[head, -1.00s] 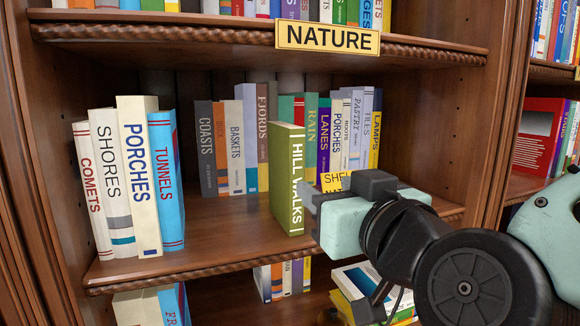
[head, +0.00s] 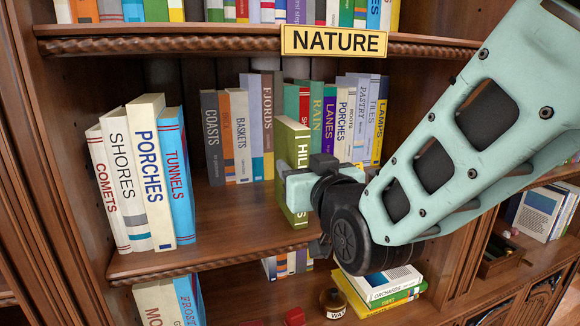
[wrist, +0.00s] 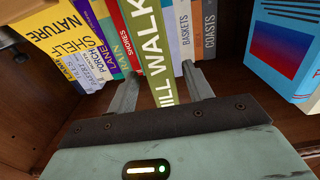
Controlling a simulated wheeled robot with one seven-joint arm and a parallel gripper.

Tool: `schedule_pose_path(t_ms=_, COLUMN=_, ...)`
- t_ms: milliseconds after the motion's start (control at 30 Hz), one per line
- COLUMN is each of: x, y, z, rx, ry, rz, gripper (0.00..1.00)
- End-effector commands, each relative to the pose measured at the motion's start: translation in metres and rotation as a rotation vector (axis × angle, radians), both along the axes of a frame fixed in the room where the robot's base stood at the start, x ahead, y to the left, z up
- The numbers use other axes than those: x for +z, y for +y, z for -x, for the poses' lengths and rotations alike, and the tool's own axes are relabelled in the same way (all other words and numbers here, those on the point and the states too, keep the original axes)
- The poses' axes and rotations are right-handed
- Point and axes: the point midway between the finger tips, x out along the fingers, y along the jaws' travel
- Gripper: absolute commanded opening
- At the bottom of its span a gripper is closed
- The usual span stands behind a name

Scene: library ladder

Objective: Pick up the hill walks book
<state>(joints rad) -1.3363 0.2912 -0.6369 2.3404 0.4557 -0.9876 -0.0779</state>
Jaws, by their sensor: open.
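The green hill walks book (head: 292,148) stands upright near the front of the middle shelf, its white-lettered spine facing out. In the head view my gripper (head: 300,188) is in front of it and hides the lower part of its title. In the wrist view the book (wrist: 157,50) rises between the two fingers of my gripper (wrist: 160,88). The fingers are open, one on each side of the spine, with a visible gap on the right side. Whether the left finger touches the book I cannot tell.
A row of books (head: 240,135) stands behind on the same shelf. Comets, Shores, Porches and Tunnels (head: 150,170) stand at the left. A Nature sign (head: 333,41) hangs on the shelf above. Below are a wax jar (head: 334,303) and stacked books (head: 385,285).

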Motion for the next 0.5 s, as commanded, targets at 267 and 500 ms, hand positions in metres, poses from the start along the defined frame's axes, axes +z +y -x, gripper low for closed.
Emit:
schedule_pose_path(t_ms=267, x=0.003, y=0.013, z=-0.032, rx=-0.002, ry=-0.002, rz=0.005, gripper=0.51)
schedule_pose_path(t_ms=500, x=0.001, y=0.017, z=-0.042, rx=-0.001, ry=0.000, rz=0.000, gripper=0.51)
